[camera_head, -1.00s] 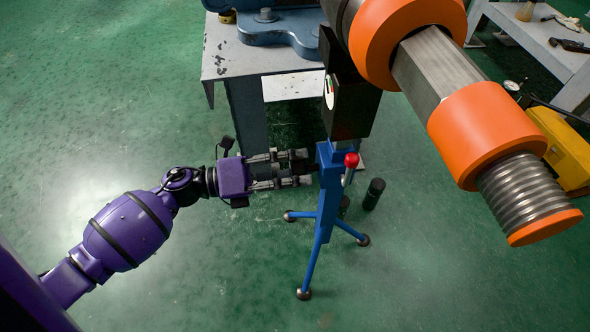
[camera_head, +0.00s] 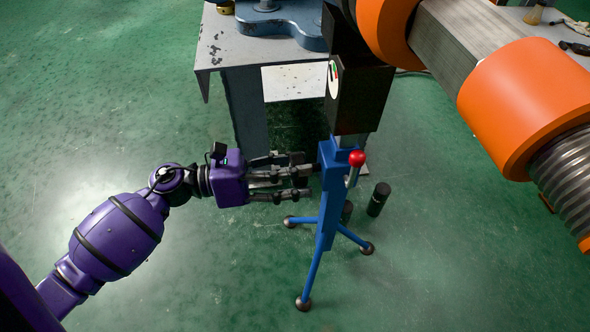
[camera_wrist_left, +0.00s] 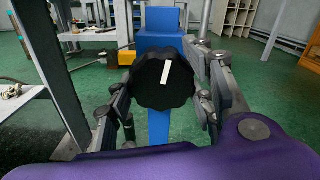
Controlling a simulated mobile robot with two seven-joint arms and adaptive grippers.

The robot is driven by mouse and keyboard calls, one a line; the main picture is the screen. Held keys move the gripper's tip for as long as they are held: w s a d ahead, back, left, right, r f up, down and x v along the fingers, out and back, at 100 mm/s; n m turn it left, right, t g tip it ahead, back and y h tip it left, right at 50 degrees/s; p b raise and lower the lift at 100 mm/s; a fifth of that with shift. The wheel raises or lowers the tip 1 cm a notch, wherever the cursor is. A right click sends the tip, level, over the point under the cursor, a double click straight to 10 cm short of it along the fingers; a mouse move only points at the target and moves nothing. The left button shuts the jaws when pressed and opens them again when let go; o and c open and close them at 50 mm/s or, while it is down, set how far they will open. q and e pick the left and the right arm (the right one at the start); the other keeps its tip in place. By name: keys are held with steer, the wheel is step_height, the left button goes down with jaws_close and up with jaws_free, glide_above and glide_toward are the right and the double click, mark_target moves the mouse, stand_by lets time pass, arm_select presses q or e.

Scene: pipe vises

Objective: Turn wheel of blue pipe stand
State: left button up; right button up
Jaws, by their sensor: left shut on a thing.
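The blue pipe stand (camera_head: 332,189) stands upright on splayed legs near the middle of the head view, with a red-knobbed lever (camera_head: 356,160) on its right side. Its black wheel (camera_wrist_left: 164,80) shows in the left wrist view, with a scalloped rim and a white mark tilted slightly right of upright. The blue post shows behind and below it. My left gripper (camera_head: 297,176) reaches the stand from the left in the head view. In the left wrist view its fingers (camera_wrist_left: 164,95) lie on both sides of the wheel, shut on it. My right gripper is not in view.
A grey table (camera_head: 225,48) stands behind. Black cylinders (camera_head: 378,199) stand on the floor right of the stand. The green floor at lower right is clear.

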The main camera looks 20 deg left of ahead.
arm_select(q)
steer(key=shift+f+m, duration=0.25)
steer(key=shift+m, duration=0.35)
steer(key=o, duration=1.1)
steer(key=shift+r, duration=0.1)
steer(key=v, duration=1.2)
